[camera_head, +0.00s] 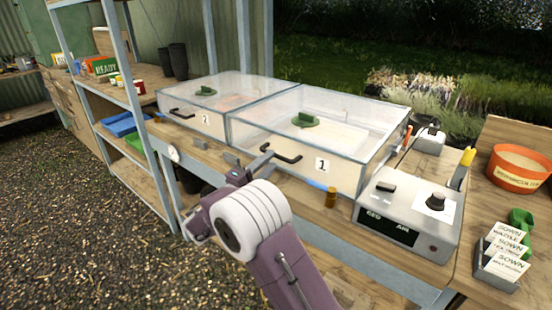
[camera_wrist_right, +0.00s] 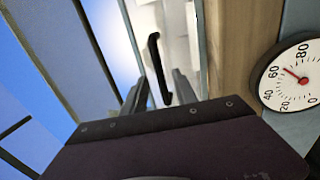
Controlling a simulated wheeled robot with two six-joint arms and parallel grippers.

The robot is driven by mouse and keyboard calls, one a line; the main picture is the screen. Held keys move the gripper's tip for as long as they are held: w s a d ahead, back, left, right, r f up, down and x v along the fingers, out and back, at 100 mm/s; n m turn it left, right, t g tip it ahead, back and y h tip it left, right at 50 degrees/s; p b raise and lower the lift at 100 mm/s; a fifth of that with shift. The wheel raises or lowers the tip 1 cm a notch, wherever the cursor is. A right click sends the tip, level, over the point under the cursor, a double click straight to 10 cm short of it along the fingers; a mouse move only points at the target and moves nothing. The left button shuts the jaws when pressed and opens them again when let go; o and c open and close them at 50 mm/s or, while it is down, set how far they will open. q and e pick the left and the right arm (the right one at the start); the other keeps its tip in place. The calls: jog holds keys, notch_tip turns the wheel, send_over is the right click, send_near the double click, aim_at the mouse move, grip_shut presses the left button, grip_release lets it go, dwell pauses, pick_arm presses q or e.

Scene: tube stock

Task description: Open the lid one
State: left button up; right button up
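Lid one is the clear lid (camera_head: 345,104) of the propagator box marked 1 (camera_head: 322,166); it lies shut, with a green vent knob (camera_head: 305,120) on top. Its black bar handle (camera_head: 284,156) is on the front face; the handle also shows in the right wrist view (camera_wrist_right: 155,60). My right gripper (camera_head: 248,160) is at the front of the box, by the left end of the handle. In the wrist view its two fingers (camera_wrist_right: 160,90) stand apart, with the near end of the handle between them; contact is not clear. My left gripper is not in view.
A second clear-lidded box marked 2 (camera_head: 206,119) stands left of box one, also shut. A control unit (camera_head: 408,207), an orange pot (camera_head: 518,167) and sown labels (camera_head: 506,244) are at right. A dial gauge (camera_wrist_right: 292,76) is close beside the right gripper. A shelf post (camera_head: 133,90) rises at left.

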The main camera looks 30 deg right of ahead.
aim_at(276, 156)
jog(key=x, duration=0.4)
grip_shut()
jog(key=shift+f, duration=0.1)
dwell(1.3)
